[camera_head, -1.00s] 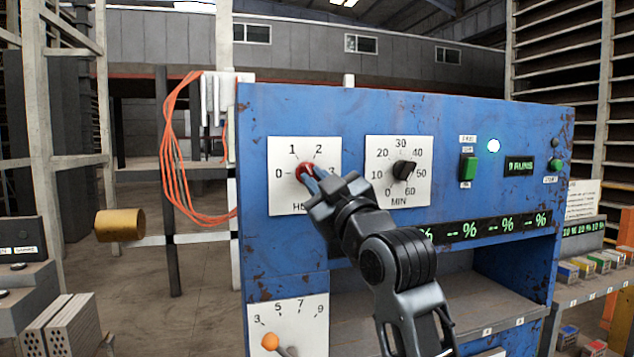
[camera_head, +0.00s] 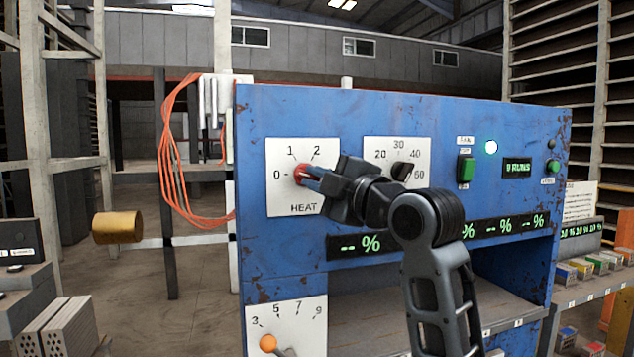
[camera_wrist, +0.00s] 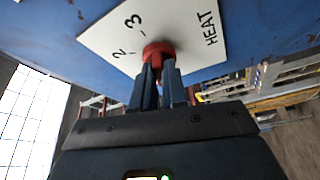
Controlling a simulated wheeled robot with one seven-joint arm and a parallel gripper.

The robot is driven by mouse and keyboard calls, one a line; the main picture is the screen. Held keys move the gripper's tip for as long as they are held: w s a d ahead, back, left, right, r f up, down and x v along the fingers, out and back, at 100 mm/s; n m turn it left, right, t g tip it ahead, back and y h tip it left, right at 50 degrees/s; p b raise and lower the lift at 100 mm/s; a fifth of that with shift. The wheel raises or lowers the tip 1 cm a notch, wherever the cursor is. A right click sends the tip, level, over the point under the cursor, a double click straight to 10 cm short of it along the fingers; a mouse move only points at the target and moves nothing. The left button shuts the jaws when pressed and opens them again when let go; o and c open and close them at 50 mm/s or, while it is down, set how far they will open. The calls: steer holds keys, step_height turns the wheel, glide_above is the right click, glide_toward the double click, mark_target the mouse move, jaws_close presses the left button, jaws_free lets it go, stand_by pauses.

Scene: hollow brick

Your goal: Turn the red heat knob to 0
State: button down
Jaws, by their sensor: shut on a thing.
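The red heat knob (camera_head: 301,174) sits on a white dial plate (camera_head: 290,205) marked 0, 1, 2 and HEAT, on the blue machine front. My gripper (camera_head: 310,178) reaches it from the right and its fingers are shut on the knob. In the wrist view the red knob (camera_wrist: 158,50) shows between the two finger ends (camera_wrist: 160,72), with the marks 2 and 3 and the word HEAT beside it. The 3 mark is hidden behind my gripper in the head view. The knob's pointer direction cannot be made out.
A green switch (camera_head: 466,168) and a display (camera_head: 517,168) are farther right. An orange-tipped lever (camera_head: 268,343) is below. Orange cables (camera_head: 168,150) hang at left.

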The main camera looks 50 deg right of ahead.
steer(key=shift+r+n+g+y, duration=0.15)
steer(key=shift+n+g, duration=0.2)
steer(key=shift+n, duration=0.6)
steer(key=shift+n+g+y, duration=0.15)
steer(key=shift+n+g, duration=0.2)
steer(key=shift+n, duration=0.6)
steer(key=c, duration=1.2)
jaws_free()
steer(key=shift+o, duration=0.2)
